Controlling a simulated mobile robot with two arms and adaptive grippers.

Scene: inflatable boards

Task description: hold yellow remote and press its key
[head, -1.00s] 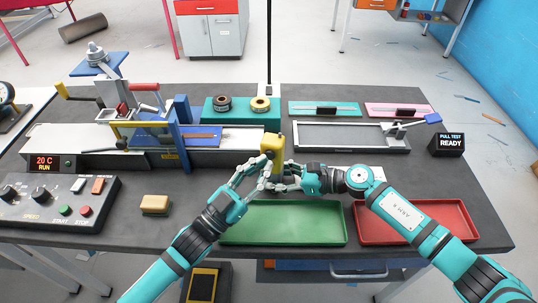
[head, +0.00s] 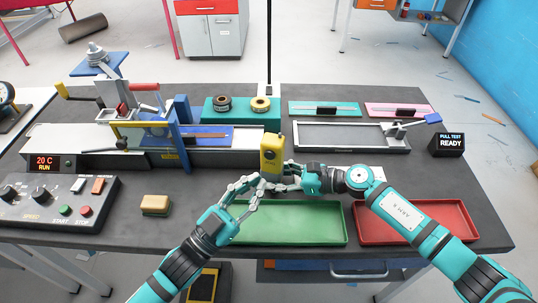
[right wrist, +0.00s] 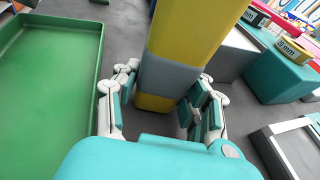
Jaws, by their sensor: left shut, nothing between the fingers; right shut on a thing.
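The yellow remote (head: 271,152) stands upright above the dark table, behind the green tray. It has a dark patch on its front and a small knob on top. My right gripper (head: 280,182) is shut on its lower part. In the right wrist view the remote (right wrist: 192,38) has a grey band and stands between the fingers of my right gripper (right wrist: 165,105). My left gripper (head: 252,186) is shut and empty, just left of and below the remote's dark front. A small gap or light contact with my right fingers cannot be told apart.
A green tray (head: 290,236) and a red tray (head: 440,236) lie in front. A long blue-and-grey machine (head: 214,160) and a teal tape stand (head: 238,116) stand behind.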

